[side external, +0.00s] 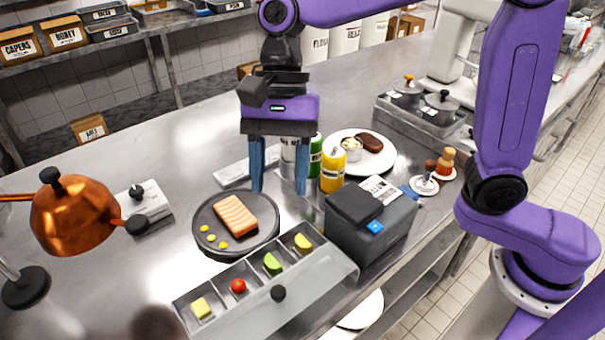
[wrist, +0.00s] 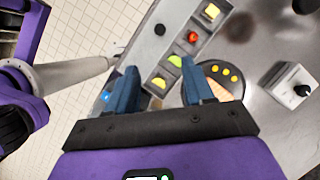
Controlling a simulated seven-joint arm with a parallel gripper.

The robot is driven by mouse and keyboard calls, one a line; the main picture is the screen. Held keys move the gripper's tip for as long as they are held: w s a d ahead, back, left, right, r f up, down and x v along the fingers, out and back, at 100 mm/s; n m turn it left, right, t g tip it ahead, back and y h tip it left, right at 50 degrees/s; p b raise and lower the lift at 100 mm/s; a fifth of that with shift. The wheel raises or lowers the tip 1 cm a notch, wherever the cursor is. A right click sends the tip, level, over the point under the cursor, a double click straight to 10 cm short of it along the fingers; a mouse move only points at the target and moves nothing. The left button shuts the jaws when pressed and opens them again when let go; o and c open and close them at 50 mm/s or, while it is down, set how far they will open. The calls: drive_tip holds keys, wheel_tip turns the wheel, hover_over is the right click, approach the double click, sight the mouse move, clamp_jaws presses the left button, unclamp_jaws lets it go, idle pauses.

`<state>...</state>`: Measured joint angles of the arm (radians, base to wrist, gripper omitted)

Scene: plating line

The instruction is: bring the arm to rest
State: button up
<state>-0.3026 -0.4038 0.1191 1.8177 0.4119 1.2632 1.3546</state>
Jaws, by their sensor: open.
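My gripper (side external: 278,185) is purple and black with two blue fingers. In the side external view it hangs fingers-down above the steel counter (side external: 130,115), just behind and right of a dark plate (side external: 208,245). The plate holds an orange salmon piece (side external: 236,215) and several yellow dots. The fingers are apart with nothing between them. In the wrist view the fingers (wrist: 160,90) are spread, with the garnish tray beyond them and the salmon partly hidden behind one finger.
A steel garnish tray (side external: 330,270) with several compartments lies in front. A dark grey box (side external: 370,230), yellow bottle (side external: 332,172), green bottle (side external: 315,157) and white plate with food (side external: 380,163) stand to the right. A copper lamp (side external: 75,215) is at left.

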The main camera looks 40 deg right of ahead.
drive_tip(key=s+d+f+n+t+h, duration=0.1)
drive_tip(key=s+d+f+n, duration=0.1)
drive_tip(key=s+d+n, duration=0.3)
drive_tip(key=s+d+f+n+t+h, duration=0.1)
drive_tip(key=s+d+f+n, duration=0.2)
drive_tip(key=d+n, duration=0.6)
drive_tip(key=s+d+f+n+t, duration=0.1)
drive_tip(key=s+d+f+n, duration=0.2)
drive_tip(key=s+d+n, duration=0.4)
drive_tip(key=d, duration=0.4)
drive_tip(key=shift+s+n+h, duration=0.25)
drive_tip(key=shift+n+h, duration=0.05)
drive_tip(key=shift+h, duration=0.1)
